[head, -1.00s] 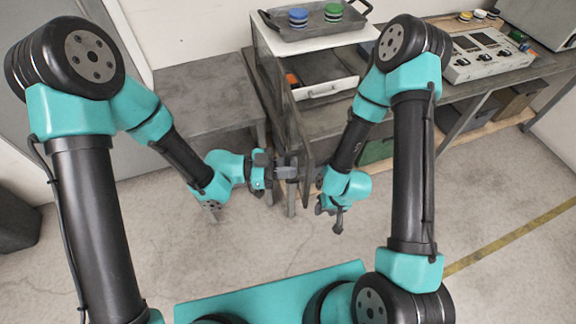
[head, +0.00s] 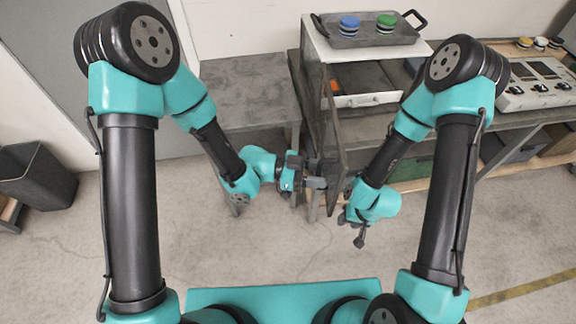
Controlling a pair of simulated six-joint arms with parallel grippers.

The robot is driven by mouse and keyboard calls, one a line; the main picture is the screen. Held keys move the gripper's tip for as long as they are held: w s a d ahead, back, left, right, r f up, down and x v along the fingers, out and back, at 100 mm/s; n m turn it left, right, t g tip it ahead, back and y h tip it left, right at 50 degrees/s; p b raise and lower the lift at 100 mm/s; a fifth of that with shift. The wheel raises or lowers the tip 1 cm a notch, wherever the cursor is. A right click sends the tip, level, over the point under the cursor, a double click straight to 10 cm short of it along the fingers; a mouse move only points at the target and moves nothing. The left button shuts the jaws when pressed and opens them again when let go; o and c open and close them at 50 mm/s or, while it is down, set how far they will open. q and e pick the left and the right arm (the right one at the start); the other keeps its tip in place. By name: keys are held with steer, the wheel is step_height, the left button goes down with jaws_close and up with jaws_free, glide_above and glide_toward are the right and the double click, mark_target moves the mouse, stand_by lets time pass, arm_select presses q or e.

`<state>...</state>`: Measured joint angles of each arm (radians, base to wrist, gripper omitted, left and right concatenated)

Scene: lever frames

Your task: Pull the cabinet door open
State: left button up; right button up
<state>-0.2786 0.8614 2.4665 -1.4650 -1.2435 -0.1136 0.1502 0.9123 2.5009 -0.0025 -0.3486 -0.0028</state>
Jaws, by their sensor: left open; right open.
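The cabinet (head: 372,45) stands at the back centre with its front side uncovered. Its dark-framed door (head: 325,125) is swung out from the left side and stands edge-on towards me. My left gripper (head: 312,183) is open at the door's near edge, on the door's left side. Whether its fingers touch the door or a handle cannot be told. My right gripper (head: 351,231) is open and empty, pointing down over the floor to the right of the door and in front of the cabinet.
A dark tray (head: 366,38) with a blue and a green round item sits on the cabinet. A white-fronted drawer (head: 368,99) shows inside. A low grey table (head: 245,95) stands to the left, and a control box (head: 540,94) sits on the bench at right. The near floor is clear.

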arm_select(q)
steer(key=v, duration=1.7)
steer(key=shift+a, duration=0.15)
steer(key=w+a+f+n+t+y, duration=0.3)
steer(key=a+f+n+t+y, duration=0.15)
steer(key=f+n, duration=0.3)
steer(key=w+a+f+n+t+y, duration=0.35)
steer(key=f+n+t, duration=0.2)
steer(key=f, duration=0.25)
steer(key=s+a+f+n+g+y, duration=0.2)
steer(key=s+a+f+n+y, duration=0.1)
steer(key=s, duration=0.4)
steer(key=s+a+f+n+g+y, duration=0.2)
steer(key=s+a+f+n+g, duration=0.1)
steer(key=s+f+n, duration=0.3)
steer(key=shift+s+a+y, duration=0.4)
steer(key=shift+a, duration=0.5)
